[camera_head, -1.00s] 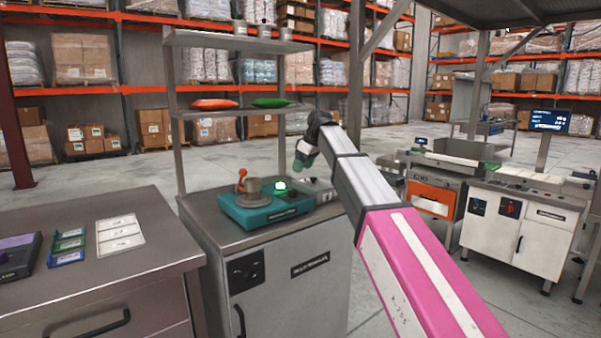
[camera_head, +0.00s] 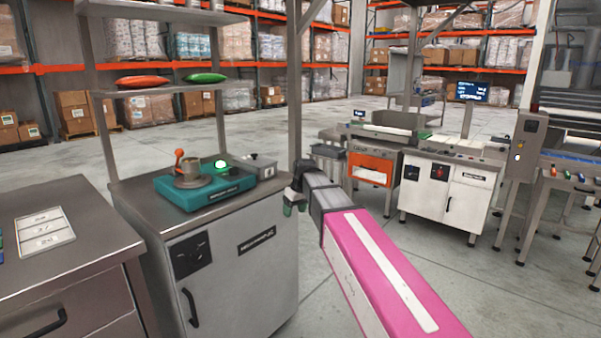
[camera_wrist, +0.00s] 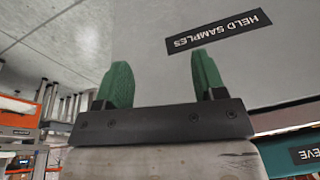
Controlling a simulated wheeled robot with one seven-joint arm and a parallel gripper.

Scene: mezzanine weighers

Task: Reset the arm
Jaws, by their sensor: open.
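My arm stretches out from the lower right in the head view, with a pink link and a grey link. My gripper (camera_head: 290,203) hangs at its far end, just right of the steel cabinet's upper right corner. In the wrist view its two green fingers (camera_wrist: 163,82) are spread apart with nothing between them. A grey panel with a black "HELD SAMPLES" label (camera_wrist: 218,31) shows beyond the fingers. The arm is extended and low, and the gripper's tips are small in the head view.
A teal device (camera_head: 204,190) and a small grey box (camera_head: 261,166) stand on the steel cabinet (camera_head: 236,270). Orange and green bags (camera_head: 205,77) lie on the shelf above. A white cabinet (camera_head: 445,190) with a weigher stands at right. Open floor lies between.

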